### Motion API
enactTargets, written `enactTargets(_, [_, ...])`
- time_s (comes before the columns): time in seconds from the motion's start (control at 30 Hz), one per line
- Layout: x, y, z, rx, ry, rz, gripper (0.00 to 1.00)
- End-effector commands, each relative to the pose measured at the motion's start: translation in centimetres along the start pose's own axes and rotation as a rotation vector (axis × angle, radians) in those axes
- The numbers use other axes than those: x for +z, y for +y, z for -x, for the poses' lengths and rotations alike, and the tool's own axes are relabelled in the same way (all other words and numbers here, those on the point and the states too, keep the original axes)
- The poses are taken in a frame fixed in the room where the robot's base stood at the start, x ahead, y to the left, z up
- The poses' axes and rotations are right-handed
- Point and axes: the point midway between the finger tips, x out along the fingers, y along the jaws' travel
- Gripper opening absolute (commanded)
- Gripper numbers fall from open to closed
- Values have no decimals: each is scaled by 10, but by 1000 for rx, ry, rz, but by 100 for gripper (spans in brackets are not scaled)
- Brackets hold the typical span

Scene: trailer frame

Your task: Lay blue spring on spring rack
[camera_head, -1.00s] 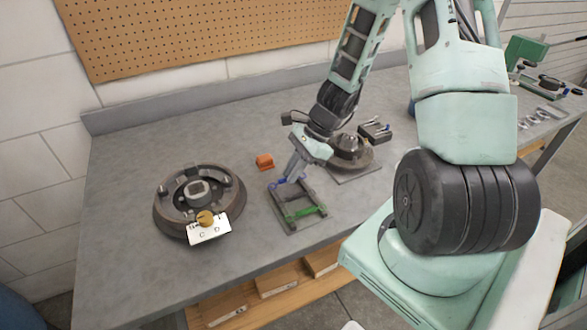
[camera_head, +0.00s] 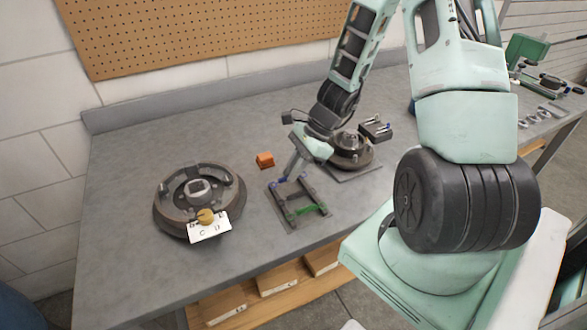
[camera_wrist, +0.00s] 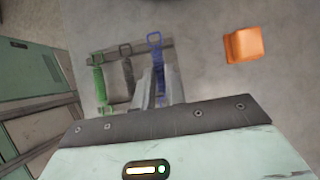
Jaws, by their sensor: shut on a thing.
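The spring rack (camera_head: 288,222) is a dark frame on the bench with a green spring (camera_head: 309,210) along its near side. In the wrist view the rack (camera_wrist: 113,101) holds the green spring (camera_wrist: 99,82) at left and a dark grey spring (camera_wrist: 127,72) beside it. The blue spring (camera_wrist: 156,50) lies at the rack's right side, its looped end past my fingers. My gripper (camera_wrist: 154,92) is shut on the blue spring, low over the rack's far side; it also shows in the head view (camera_head: 289,178). The fingers hide part of the spring, so I cannot tell whether it touches the rack.
An orange block (camera_head: 265,160) lies behind the rack. A brake drum assembly (camera_head: 160,212) with a lettered white card (camera_head: 209,229) is at left. Another round hub assembly (camera_head: 352,157) stands behind at right, close to my wrist. The bench between the rack and left drum is clear.

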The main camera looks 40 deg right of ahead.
Motion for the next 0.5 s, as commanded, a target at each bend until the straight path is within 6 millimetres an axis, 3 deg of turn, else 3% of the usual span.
enactTargets(0.5, [-3, 0, -5, 0, 0, 0, 0])
